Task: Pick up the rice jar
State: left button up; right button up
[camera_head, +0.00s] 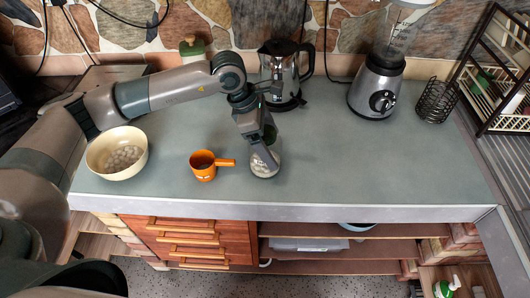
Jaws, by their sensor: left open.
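The rice jar (264,165) is a small clear container with white contents. It stands on the grey-green counter (350,170), near the front edge. My left gripper (264,154) points down at the jar from above, its fingers at the jar's upper part and hiding some of it. The gripper is open. I cannot tell whether the fingers touch the jar. My right gripper is not in view.
An orange cup with a handle (203,166) stands just left of the jar. A cream bowl (117,154) with pale round things is at the left. A kettle (282,70), a blender (377,86) and a wire holder (437,101) stand behind. The counter's right side is clear.

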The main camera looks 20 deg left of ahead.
aim_at(274, 134)
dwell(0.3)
pick_arm(q)
jog(key=c, duration=2)
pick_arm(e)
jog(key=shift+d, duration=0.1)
pick_arm(q)
jog(key=shift+r, duration=0.15)
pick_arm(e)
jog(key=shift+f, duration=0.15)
